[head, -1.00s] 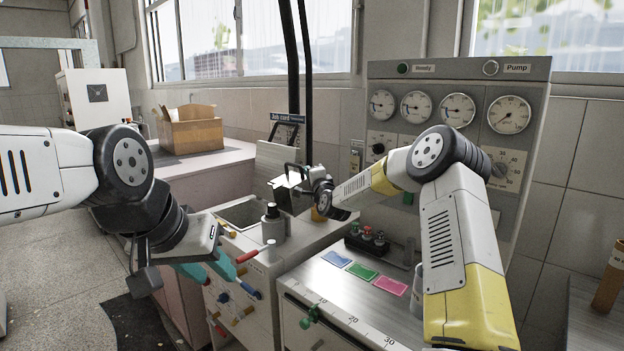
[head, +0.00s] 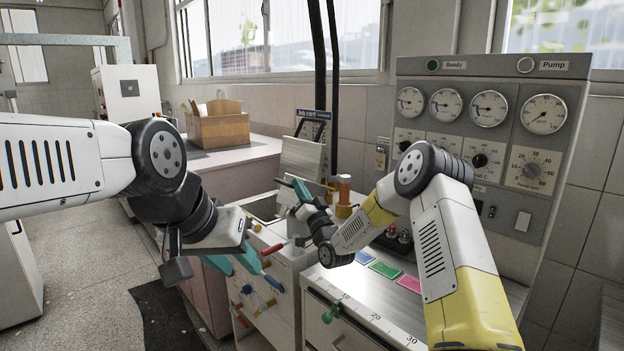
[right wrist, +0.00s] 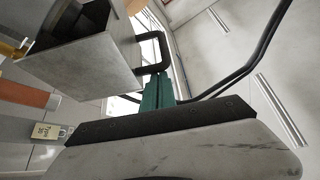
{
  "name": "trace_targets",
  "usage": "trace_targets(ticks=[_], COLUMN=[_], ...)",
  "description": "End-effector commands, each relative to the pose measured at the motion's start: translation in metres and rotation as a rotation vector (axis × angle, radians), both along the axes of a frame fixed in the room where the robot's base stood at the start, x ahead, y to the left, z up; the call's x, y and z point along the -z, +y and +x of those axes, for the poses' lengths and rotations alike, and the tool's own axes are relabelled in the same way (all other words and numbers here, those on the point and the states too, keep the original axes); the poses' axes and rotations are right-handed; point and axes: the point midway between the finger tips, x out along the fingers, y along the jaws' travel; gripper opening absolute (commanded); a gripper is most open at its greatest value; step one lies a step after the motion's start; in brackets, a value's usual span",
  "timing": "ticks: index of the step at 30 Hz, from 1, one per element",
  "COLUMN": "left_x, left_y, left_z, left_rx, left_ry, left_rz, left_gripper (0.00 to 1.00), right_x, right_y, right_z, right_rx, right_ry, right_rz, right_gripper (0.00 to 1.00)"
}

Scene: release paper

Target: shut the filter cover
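A grey panel with a dark handle, apparently the filter cover (head: 301,158), stands raised and tilted at the back of the bench. An open basin (head: 262,207) lies in front of it. My right gripper (head: 299,187) is low in front of the panel. In the right wrist view its teal fingertips (right wrist: 157,92) are together, close to a black handle (right wrist: 154,53) on a grey box-like part (right wrist: 90,60); I cannot tell whether they touch. Nothing shows between them. My left gripper (head: 235,262) is open and empty before the bench front.
A gauge panel (head: 478,140) rises behind my right arm. Coloured levers (head: 262,285) stick out of the bench front near my left gripper. A cardboard box (head: 217,125) sits on the back counter.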

Motion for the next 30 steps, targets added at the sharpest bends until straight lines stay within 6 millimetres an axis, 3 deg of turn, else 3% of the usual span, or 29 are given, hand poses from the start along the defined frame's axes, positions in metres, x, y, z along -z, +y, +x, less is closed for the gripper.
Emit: trace_targets(ticks=[15, 30], left_x=[0.0, 0.0], left_y=[0.0, 0.0], left_z=[0.0, 0.0], left_rx=[0.0, 0.0], left_ry=[0.0, 0.0], left_rz=[0.0, 0.0], left_gripper=[0.36, 0.36], right_x=[0.049, 0.063], right_y=[0.03, 0.035], right_z=[-0.03, -0.035], right_rx=[0.0, 0.001], right_ry=[-0.265, -0.331], right_rz=[-0.268, -0.334], right_gripper=[0.0, 0.0])
